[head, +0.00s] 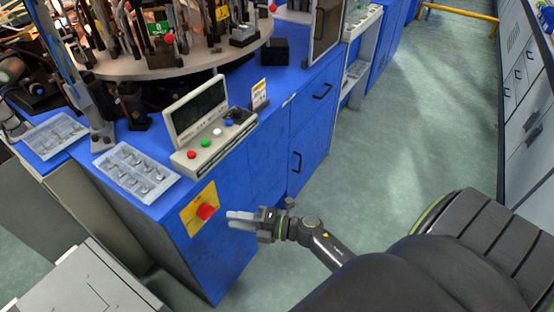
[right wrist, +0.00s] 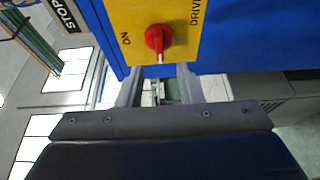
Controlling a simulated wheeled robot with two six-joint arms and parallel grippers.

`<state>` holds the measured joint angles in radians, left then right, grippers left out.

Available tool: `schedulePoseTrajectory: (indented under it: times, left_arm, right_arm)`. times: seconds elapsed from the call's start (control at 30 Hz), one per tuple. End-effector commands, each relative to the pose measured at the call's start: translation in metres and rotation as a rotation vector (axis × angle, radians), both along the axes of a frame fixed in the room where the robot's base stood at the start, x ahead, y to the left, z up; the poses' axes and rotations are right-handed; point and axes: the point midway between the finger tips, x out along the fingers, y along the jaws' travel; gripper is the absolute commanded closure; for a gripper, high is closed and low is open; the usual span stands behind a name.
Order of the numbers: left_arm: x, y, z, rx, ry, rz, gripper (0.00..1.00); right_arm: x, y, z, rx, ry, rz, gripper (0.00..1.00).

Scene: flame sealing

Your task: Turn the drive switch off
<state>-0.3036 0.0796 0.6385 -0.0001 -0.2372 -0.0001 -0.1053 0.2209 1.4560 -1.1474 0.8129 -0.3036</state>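The drive switch is a red knob (head: 206,212) on a yellow plate (head: 189,222), on the blue cabinet's side. In the right wrist view the red knob (right wrist: 158,39) sits on the yellow plate (right wrist: 118,18), with "ON" to its left and "DRIVE" to its right. A pale mark on the knob points down in that picture. My right gripper (head: 231,218) is just right of the knob in the head view. In the right wrist view its two fingers (right wrist: 158,88) are apart with nothing held, short of the knob. My left gripper is not in view.
A control panel (head: 208,138) with several coloured buttons stands on the blue cabinet (head: 228,180), near a clear parts tray (head: 125,190). A round machine table (head: 170,65) is behind. Open floor (head: 400,130) lies to the right.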

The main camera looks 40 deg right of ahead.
Motion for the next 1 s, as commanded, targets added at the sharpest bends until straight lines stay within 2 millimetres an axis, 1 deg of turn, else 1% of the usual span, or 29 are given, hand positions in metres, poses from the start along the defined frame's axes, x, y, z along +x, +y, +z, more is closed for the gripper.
schedulePoseTrajectory:
  times: [0.03,0.2,0.3,0.43,0.63,1.0]
  left_arm:
    - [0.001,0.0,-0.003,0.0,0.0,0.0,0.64]
    - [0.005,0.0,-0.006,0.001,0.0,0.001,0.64]
    - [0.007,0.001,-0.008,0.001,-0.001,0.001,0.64]
    - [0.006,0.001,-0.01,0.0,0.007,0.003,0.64]
    - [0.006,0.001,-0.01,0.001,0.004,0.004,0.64]
    - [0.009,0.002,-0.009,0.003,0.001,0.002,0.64]
  right_arm:
    - [-0.011,-0.01,-0.003,-0.005,0.002,0.0,0.67]
    - [-0.042,-0.038,-0.003,-0.005,0.002,0.002,0.67]
    - [-0.057,-0.052,-0.002,-0.003,0.002,0.001,0.67]
    - [-0.072,-0.066,-0.002,-0.002,0.002,0.001,0.67]
    - [-0.082,-0.075,0.0,-0.001,0.0,0.001,0.67]
    - [-0.083,-0.076,0.0,0.0,0.0,0.0,0.67]
